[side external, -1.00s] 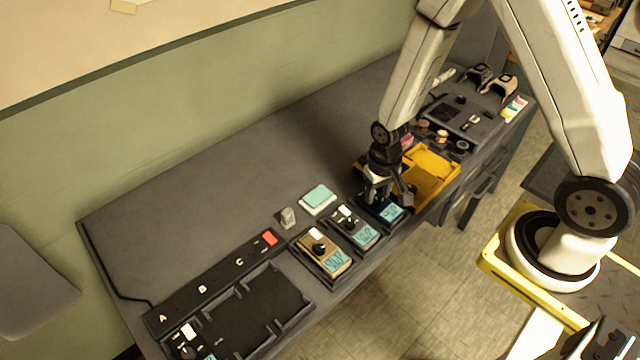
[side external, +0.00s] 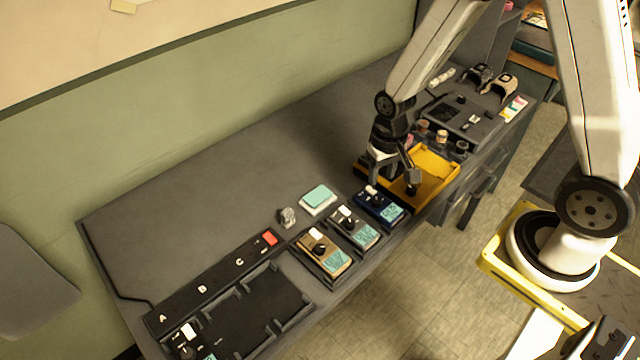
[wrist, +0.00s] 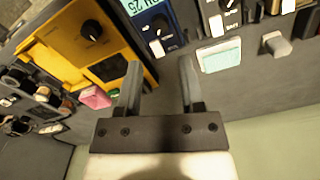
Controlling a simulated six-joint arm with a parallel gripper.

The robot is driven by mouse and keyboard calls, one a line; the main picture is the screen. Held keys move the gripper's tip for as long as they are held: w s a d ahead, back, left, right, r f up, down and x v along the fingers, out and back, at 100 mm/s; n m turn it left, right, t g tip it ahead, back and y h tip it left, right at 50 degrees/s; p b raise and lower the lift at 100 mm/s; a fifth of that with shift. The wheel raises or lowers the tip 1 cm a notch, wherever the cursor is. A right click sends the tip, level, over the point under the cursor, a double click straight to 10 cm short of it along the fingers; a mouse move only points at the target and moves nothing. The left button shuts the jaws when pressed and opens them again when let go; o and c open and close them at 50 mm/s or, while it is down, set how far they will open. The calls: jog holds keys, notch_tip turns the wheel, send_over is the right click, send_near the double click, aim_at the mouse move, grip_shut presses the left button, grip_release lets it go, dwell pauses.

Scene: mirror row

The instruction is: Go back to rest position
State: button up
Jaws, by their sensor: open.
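My gripper (side external: 393,178) is open and empty, pointing down just above and beside the blue meter (side external: 380,208). In the wrist view its two fingers stand apart with nothing between the tips (wrist: 160,82), and the blue meter (wrist: 155,25) lies beyond them. The blue meter rests on the bench at the right end of a short row, with a grey meter (side external: 355,230) and a tan meter (side external: 323,254) to its left. The yellow tray-like unit (side external: 434,166) lies close behind my gripper, partly hidden by it.
A teal-topped pad (side external: 318,198) and a small grey block (side external: 287,216) lie behind the meters. A black rack (side external: 250,315) labelled A, B, C holds one meter at front left. Small jars and a dark panel (side external: 466,122) are at the right. The bench's back middle is clear.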

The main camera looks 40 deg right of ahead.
jog(key=shift+r, duration=0.1)
jog(key=s+a+r+n+t, duration=0.1)
jog(key=s+r+n+t, duration=0.1)
jog(key=r, duration=0.7)
jog(key=s+n, duration=0.1)
jog(key=s, duration=0.1)
jog(key=shift+s+n+t, duration=0.3)
jog(key=shift+s, duration=0.05)
